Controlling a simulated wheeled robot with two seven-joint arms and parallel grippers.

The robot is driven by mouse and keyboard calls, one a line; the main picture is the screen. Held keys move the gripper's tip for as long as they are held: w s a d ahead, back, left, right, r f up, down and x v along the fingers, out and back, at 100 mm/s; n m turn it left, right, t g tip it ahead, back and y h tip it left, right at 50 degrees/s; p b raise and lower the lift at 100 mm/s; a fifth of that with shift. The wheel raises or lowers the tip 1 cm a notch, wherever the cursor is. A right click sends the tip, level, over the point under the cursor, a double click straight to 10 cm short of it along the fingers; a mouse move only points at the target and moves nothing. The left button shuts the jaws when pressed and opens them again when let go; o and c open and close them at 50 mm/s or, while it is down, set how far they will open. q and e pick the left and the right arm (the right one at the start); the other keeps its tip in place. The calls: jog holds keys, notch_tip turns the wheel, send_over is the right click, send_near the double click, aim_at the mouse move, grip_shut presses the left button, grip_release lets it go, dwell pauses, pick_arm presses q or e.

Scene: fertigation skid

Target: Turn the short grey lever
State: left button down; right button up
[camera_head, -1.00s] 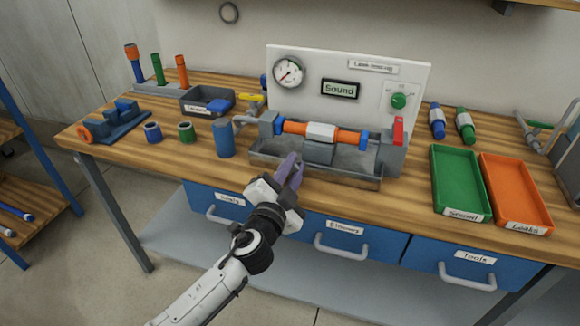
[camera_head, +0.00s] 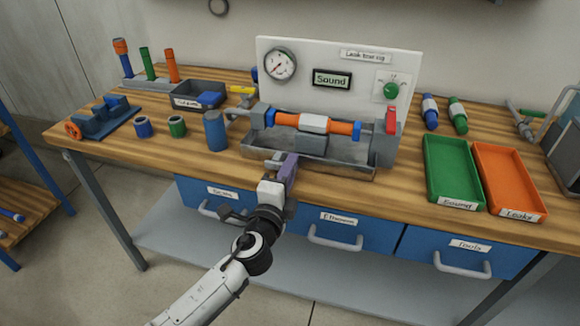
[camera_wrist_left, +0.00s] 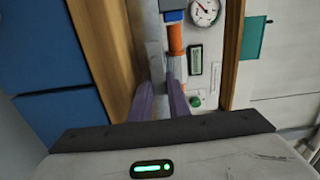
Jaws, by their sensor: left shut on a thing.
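The leak-test rig has a white panel (camera_head: 300,55) with a gauge, a "Sound" display and a green knob, behind a grey tray (camera_head: 330,169). A short grey lever (camera_head: 236,111) sticks out at the rig's left end. An orange tube with a white middle (camera_head: 314,124) lies clamped above the tray. My left gripper (camera_head: 284,164) has purple fingers at the tray's front wall, right of and in front of the lever, apart from it. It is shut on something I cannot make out. The fingers also show in the left wrist view (camera_wrist_left: 160,98), pointing towards the orange tube.
A red handle (camera_head: 391,121) stands at the rig's right end. A blue cylinder (camera_head: 215,131) stands left of the tray. A yellow handle (camera_head: 241,90) lies behind the lever. Green (camera_head: 429,191) and orange (camera_head: 488,203) trays lie to the right.

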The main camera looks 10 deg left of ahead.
pick_arm(q)
jog(key=shift+f, duration=0.1)
dwell(0.4)
jog(key=c, duration=1.7)
grip_release()
jog(key=shift+s+f, duration=0.15)
jog(key=shift+f, duration=0.05)
